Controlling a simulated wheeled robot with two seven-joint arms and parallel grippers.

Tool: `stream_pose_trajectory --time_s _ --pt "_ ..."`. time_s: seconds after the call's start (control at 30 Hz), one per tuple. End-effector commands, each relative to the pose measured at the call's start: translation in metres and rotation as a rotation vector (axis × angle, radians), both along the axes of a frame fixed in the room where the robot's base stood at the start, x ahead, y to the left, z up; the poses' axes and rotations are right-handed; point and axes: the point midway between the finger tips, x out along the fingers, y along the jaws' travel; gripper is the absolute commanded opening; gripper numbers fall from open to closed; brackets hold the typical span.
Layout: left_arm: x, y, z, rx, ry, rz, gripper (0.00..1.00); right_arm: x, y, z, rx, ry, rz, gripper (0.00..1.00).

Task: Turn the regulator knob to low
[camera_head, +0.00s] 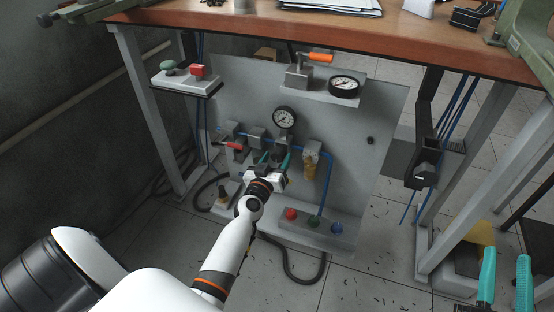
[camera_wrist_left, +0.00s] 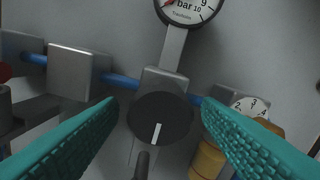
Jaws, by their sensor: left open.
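The regulator knob (camera_wrist_left: 160,118) is a dark round knob with a white mark, below the bar gauge in the left wrist view. The mark points down and slightly left. My left gripper is open, with one teal finger on each side of the knob and gaps between; its fingertips show at the panel in the head view (camera_head: 275,160) and in the left wrist view (camera_wrist_left: 158,108). In the head view the knob is largely hidden by the gripper. My right gripper (camera_head: 506,268) is at the lower right, its teal fingers apart and empty, away from the panel.
The grey panel (camera_head: 350,180) stands under a wooden bench (camera_head: 400,35). The gauge (camera_head: 284,117) is above the knob, a brass-coloured fitting (camera_head: 309,170) to its right, a red-handled valve (camera_head: 229,145) to its left. Red, green and blue buttons (camera_head: 291,214) are below.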

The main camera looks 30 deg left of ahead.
Motion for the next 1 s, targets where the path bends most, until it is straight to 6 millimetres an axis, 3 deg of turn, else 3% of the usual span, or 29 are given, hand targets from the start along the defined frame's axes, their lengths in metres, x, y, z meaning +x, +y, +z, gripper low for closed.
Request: stream_pose_trajectory --time_s 0.4,0.7,1.0 --pt "0.0098 0.0024 0.0002 0.0 0.001 0.0 0.59 -0.0025 0.0004 0.006 0.012 -0.041 0.002 0.36" --pt "0.0095 0.0023 0.0002 0.0 0.0 0.0 0.14 -0.0024 0.0005 0.0058 0.012 -0.04 0.002 0.36" --pt "0.0094 0.0023 0.0003 -0.041 -0.009 0.0 0.14 -0.0019 0.0005 0.0052 0.01 -0.035 0.003 0.36"
